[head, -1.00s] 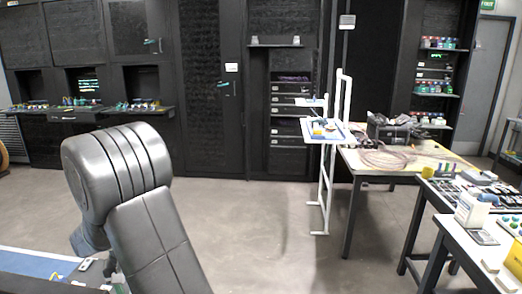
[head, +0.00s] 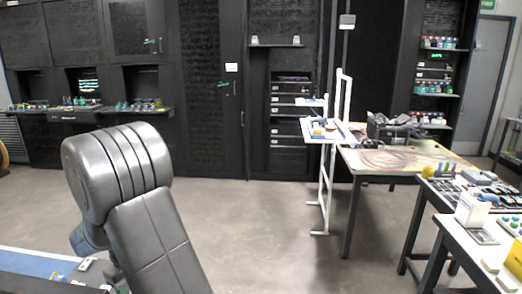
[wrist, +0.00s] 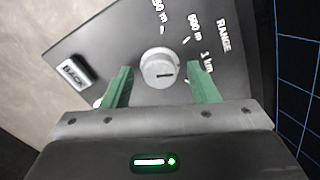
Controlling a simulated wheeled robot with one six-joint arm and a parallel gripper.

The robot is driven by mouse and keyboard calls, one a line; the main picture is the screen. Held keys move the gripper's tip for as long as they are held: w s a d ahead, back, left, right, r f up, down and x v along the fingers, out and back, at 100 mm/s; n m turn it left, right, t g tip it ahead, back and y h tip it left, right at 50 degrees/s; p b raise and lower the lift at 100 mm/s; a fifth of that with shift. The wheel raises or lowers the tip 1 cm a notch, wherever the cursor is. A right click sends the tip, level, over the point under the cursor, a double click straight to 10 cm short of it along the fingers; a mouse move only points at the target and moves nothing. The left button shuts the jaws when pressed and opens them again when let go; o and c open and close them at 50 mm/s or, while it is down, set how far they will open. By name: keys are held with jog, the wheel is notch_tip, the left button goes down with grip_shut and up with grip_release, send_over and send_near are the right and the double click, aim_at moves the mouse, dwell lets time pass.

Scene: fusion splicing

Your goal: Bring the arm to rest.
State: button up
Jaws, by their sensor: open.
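My arm shows in the head view at the left as large dark grey links, folded upward. My gripper (wrist: 160,88) shows in the wrist view with two green fingers spread apart and nothing between them. Beyond the fingers is a grey panel (wrist: 125,50) with a round white knob (wrist: 159,68) that has a dark slot mark. The knob appears between the fingertips in the picture, with a gap on each side; I cannot tell the distance to it. My gripper is not visible in the head view.
A cluttered bench (head: 470,190) is nearer. The middle floor (head: 250,225) is clear.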

jog(key=shift+r, duration=0.4)
